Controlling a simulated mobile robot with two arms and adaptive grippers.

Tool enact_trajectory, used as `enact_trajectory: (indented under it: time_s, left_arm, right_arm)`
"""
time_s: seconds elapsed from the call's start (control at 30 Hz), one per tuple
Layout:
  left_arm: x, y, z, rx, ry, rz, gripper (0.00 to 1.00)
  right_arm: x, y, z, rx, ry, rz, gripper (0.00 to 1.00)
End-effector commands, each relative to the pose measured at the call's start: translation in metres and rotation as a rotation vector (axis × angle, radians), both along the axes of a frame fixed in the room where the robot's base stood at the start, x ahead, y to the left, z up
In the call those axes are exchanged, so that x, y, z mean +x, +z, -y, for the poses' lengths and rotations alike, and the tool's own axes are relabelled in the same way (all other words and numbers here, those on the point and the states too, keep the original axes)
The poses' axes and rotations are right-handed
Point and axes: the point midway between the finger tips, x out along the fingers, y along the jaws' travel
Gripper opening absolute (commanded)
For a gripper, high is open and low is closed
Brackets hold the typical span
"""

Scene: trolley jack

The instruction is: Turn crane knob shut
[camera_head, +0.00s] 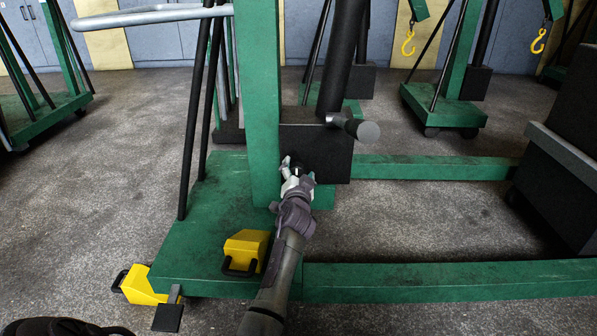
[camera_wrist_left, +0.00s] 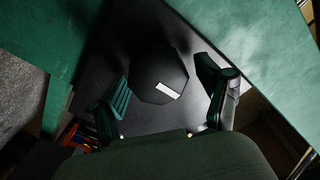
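The crane knob (camera_wrist_left: 158,75) is a dark, many-sided knob with a short white mark on its face, seen in the left wrist view. It sits on the black pump block (camera_head: 325,155) at the foot of the green crane mast (camera_head: 259,90). In the head view my left gripper (camera_head: 297,168) is at the lower left of that block and mostly hides the knob. In the wrist view my left gripper (camera_wrist_left: 165,72) is open, one finger on each side of the knob. A gap shows at the right finger; contact at the left finger cannot be told. My right gripper is not in view.
A grey-ended handle (camera_head: 366,131) sticks out from the block's upper right. Green base legs (camera_head: 450,282) run right. Yellow wheel blocks (camera_head: 246,250) sit at the lower left. A dark cabinet (camera_head: 555,180) stands at right. Other cranes (camera_head: 445,105) stand behind.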

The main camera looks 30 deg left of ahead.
Motion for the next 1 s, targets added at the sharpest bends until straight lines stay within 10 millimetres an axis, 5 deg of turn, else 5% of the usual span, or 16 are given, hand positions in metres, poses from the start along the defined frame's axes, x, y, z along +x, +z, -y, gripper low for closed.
enact_trajectory:
  time_s: [0.27,0.7,1.0]
  left_arm:
    - [0.000,0.005,0.000,0.001,0.001,0.002,0.76]
    - [0.001,0.081,0.000,0.000,-0.001,0.004,0.76]
    - [0.001,0.100,0.000,-0.001,0.000,-0.001,0.76]
  right_arm:
    - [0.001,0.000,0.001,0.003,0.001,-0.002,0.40]
    - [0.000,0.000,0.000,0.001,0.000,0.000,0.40]
    - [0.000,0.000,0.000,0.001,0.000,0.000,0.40]
